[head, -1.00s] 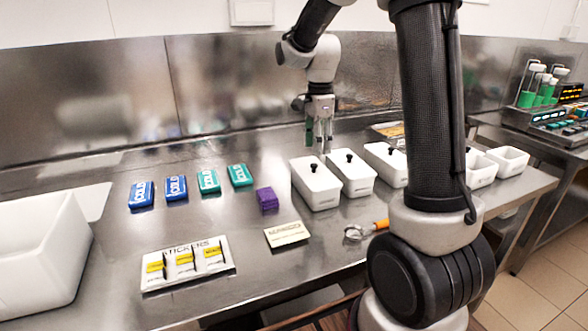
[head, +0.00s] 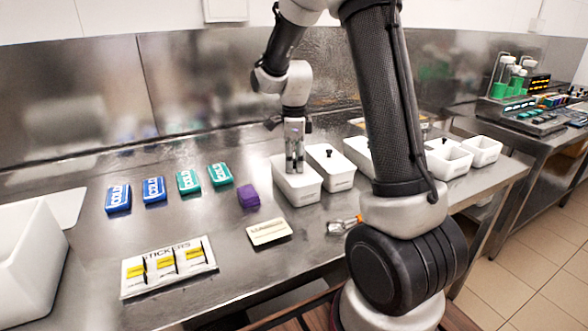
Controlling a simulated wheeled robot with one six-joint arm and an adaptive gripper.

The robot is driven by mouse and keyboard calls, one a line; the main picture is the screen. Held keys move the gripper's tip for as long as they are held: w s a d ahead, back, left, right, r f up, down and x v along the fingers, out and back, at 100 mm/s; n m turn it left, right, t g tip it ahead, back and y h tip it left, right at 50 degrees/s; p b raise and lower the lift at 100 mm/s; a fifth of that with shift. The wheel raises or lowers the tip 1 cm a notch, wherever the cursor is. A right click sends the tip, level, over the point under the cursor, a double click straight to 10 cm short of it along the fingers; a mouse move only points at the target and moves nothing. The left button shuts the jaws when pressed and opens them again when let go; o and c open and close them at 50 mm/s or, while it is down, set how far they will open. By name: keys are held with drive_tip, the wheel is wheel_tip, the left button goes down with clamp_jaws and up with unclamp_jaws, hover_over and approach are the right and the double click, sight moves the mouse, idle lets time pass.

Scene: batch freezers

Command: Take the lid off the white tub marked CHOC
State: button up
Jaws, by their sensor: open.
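Several white tubs stand in a row on the steel counter; their front marks are too small to read, so I cannot tell which one says CHOC. The leftmost tub (head: 303,194) has a white lid. My gripper (head: 294,170) is open, pointing down at the middle of this lid, with its fingers around or just in front of the knob, which they hide. A second lidded tub (head: 338,182) with a black knob stands just to its right. A third tub (head: 355,148) is partly hidden behind my arm.
Open white tubs (head: 482,150) stand at the right end. A large white bin (head: 30,260) is at left.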

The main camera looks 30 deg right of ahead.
drive_tip(key=shift+f, duration=0.15)
clamp_jaws()
